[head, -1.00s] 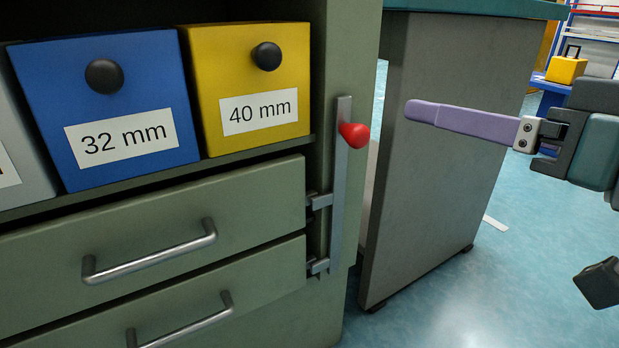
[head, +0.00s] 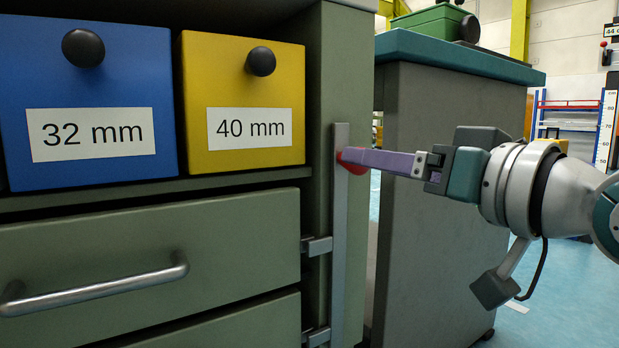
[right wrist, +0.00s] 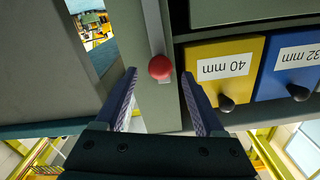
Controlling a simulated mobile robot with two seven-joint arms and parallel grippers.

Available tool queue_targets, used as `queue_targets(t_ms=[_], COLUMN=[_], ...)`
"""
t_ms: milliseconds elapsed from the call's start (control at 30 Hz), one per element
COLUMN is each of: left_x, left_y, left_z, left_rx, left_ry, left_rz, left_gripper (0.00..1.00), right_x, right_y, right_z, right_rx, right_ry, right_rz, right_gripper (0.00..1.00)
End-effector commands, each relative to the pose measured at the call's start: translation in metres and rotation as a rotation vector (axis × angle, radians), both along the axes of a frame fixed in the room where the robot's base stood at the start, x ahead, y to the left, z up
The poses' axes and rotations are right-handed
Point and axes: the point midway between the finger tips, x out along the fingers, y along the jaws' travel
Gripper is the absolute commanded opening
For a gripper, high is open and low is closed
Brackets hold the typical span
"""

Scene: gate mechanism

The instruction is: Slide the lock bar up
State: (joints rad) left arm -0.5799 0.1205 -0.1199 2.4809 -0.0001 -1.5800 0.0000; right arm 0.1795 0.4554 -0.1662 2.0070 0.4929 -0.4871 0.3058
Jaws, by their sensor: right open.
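The lock bar (head: 340,235) is a grey upright metal strip on the right front edge of the green cabinet. Its red knob (head: 352,161) sits near its top, mostly hidden behind my finger in the head view. The knob shows whole in the right wrist view (right wrist: 160,67). My right gripper (head: 350,158) is at knob height in the head view. In the right wrist view its purple fingers are open, one on each side of the knob's line, with the knob just beyond the fingertips. No grip on it shows. My left gripper is not in view.
Two brackets (head: 317,246) beside the drawers meet the bar. Blue (head: 90,95) and yellow (head: 243,85) boxes with black knobs stand on the shelf to the left. A grey cabinet with a teal top (head: 455,58) stands close behind my right arm.

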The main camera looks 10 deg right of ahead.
Motion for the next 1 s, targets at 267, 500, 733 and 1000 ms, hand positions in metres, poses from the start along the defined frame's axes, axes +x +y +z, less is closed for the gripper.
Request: queue_targets(t_ms=[267,500,733,1000], left_x=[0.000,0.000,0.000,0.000], left_y=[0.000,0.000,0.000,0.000], left_z=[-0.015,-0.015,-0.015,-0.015], left_rx=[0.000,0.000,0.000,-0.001], left_ry=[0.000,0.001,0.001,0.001], left_rz=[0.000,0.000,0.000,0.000], left_gripper=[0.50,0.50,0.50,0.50], right_x=[0.023,0.025,0.024,0.024], right_y=[0.008,0.009,0.009,0.009], right_z=[-0.001,0.000,0.000,0.000], right_rx=[0.000,0.000,0.000,0.000], right_ry=[-0.001,0.001,0.001,0.001], right_rz=[0.001,0.000,0.000,0.000], right_gripper=[0.71,0.71,0.54,0.24])
